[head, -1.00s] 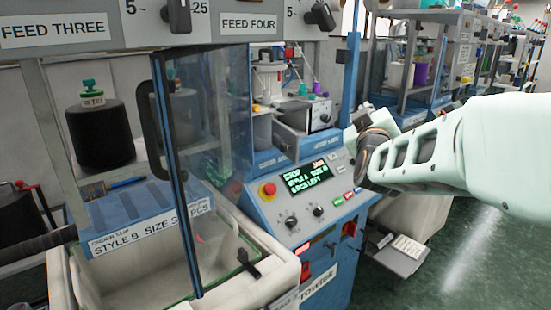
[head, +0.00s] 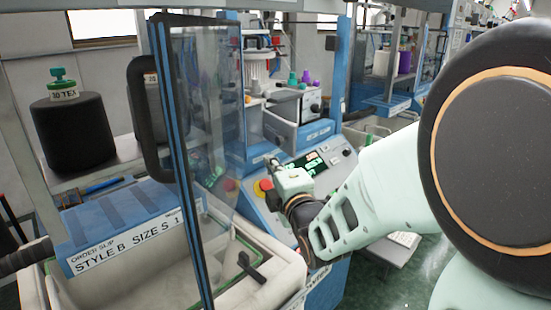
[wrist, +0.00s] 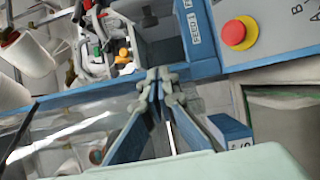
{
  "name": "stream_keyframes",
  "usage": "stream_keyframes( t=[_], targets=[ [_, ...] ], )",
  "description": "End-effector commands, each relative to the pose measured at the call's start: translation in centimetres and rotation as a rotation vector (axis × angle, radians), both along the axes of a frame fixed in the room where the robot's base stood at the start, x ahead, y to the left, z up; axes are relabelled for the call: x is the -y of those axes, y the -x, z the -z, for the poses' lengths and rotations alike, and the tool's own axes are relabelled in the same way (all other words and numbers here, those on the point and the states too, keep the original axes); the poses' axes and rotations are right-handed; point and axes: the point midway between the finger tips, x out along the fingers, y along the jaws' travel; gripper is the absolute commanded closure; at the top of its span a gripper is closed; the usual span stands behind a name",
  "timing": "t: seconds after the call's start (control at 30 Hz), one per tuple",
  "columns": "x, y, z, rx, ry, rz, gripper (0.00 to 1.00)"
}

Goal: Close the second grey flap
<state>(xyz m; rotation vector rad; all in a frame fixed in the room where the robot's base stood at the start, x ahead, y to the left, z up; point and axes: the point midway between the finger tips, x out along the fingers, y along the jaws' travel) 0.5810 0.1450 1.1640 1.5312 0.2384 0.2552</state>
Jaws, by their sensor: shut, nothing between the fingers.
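I cannot tell for certain which part is the second grey flap. A flat grey panel (head: 390,255) sticks out low beside the machine in the head view, partly hidden behind my arm. A white label lies on it. My gripper (head: 272,163) is in front of the control panel (head: 325,158), by the red button (head: 263,188). In the wrist view my gripper (wrist: 158,76) has its fingertips together, with nothing between them. The wrist view also shows the red button (wrist: 235,32) to the right of the fingers.
A clear door (head: 205,130) with a black handle (head: 145,120) stands open left of my gripper. Below it is a pale bin (head: 270,280). A black yarn cone (head: 72,133) stands on the left shelf. Green floor (head: 440,262) shows at right.

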Motion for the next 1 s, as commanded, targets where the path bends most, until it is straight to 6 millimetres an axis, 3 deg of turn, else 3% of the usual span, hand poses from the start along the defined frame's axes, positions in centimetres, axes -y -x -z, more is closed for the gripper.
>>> stream_keyframes(
  t=[0.43, 0.5, 0.63, 1.0],
  targets=[
    [-2.4, -7.3, -0.1, -0.002, 0.001, 0.000, 1.00],
    [-0.8, -7.9, -0.3, -0.001, -0.001, 0.006, 1.00],
    [0.5, -8.6, -0.3, -0.001, -0.001, 0.004, 1.00],
    [1.2, -9.1, -0.2, -0.001, -0.002, 0.001, 1.00]
  ],
)
